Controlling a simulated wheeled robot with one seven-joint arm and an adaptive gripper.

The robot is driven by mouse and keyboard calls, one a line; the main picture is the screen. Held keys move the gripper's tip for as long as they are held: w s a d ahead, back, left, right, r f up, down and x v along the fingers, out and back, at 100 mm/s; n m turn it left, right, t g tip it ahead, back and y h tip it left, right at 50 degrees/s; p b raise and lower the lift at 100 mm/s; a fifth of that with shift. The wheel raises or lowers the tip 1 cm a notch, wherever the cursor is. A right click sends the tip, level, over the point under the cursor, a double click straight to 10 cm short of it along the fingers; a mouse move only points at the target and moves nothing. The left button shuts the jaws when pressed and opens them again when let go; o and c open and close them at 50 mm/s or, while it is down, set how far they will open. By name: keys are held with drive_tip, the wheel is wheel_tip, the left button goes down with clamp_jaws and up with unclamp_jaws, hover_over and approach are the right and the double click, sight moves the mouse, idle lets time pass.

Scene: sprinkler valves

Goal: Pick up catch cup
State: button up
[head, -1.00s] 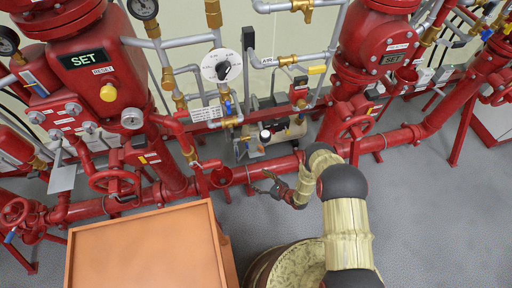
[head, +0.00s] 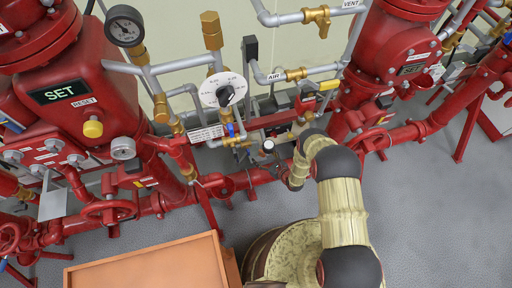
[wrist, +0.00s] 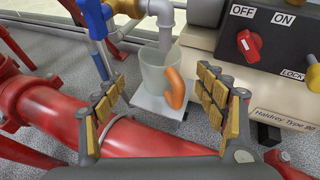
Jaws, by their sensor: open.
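The catch cup (wrist: 154,72) is a pale, see-through cup with an orange handle (wrist: 175,88) on its right side in the wrist view. It stands upright on a small white plate (wrist: 150,106), under the end of a grey pipe (wrist: 165,30). My gripper (wrist: 160,79) is open, with one yellow-padded finger to the left of the cup and one to the right. The handle lies close to the right finger. No finger clearly touches the cup. In the head view my arm reaches to the pipework, and I cannot make out the cup there.
A thick red pipe (wrist: 140,138) runs below the fingers. A blue-handled valve (wrist: 97,18) is at upper left and a control box with a red knob (wrist: 248,43) at right. In the head view an orange-topped box (head: 150,266) stands at front left.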

sight(258, 151)
drive_tip(key=b+x, duration=0.3)
drive_tip(key=x, duration=0.4)
drive_tip(key=shift+w+a+f+b, duration=0.15)
drive_tip(key=shift+w+a+b, duration=0.05)
drive_tip(key=shift+b, duration=0.15)
drive_tip(key=c, duration=0.4)
drive_tip(key=c, duration=1)
drive_tip(key=shift+r, duration=0.2)
